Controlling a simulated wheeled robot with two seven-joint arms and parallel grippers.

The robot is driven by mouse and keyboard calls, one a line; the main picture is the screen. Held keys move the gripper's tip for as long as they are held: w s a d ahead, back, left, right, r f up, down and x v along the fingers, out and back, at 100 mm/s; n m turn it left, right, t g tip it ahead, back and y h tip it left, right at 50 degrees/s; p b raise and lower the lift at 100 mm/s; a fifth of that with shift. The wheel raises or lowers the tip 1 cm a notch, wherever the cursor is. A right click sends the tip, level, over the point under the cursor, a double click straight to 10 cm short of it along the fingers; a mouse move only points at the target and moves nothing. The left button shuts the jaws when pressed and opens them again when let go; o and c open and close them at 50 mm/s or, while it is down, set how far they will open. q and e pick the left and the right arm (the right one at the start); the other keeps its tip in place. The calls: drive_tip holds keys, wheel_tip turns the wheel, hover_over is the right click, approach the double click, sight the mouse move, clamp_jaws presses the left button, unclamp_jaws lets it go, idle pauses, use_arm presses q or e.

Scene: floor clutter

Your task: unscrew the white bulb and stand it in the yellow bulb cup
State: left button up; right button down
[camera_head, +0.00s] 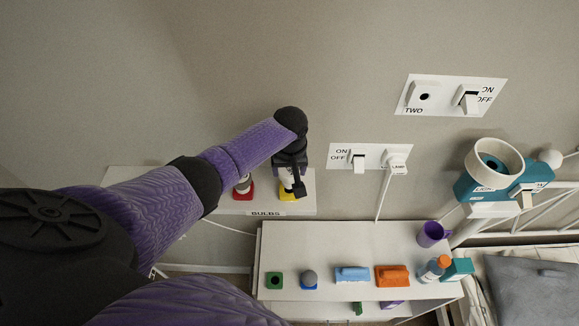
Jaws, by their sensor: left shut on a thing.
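My left gripper (290,189) is over the bulb shelf against the wall, pointing down. It is shut on a white bulb (284,181), which is mostly hidden by the fingers. The yellow bulb cup (287,197) is right under the bulb on the shelf labelled BULBS. The bulb looks upright in or just above the cup; I cannot tell whether it rests on the bottom. My right gripper is not in view.
A red cup (243,192) with a pale bulb stands left of the yellow cup. A lower white table (340,240) holds several small items, including a purple mug (432,233). Wall switches (358,161) and a teal fixture (490,184) are to the right.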

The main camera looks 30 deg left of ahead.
sight(290, 173)
use_arm(q)
drive_tip(key=shift+f+b, duration=1.05)
drive_tip(key=shift+f, duration=0.45)
drive_tip(key=o, duration=0.5)
drive_tip(key=r+p, duration=0.1)
drive_tip(key=r, duration=0.2)
drive_tip(key=r+p, duration=0.1)
drive_tip(key=r, duration=0.2)
drive_tip(key=r+p, duration=0.1)
drive_tip(key=r, duration=0.2)
drive_tip(key=shift+s+d+r, duration=0.1)
drive_tip(key=shift+s+d, duration=0.2)
drive_tip(key=shift+s, duration=0.1)
drive_tip(key=shift+r, duration=0.4)
drive_tip(key=shift+s+d, duration=0.1)
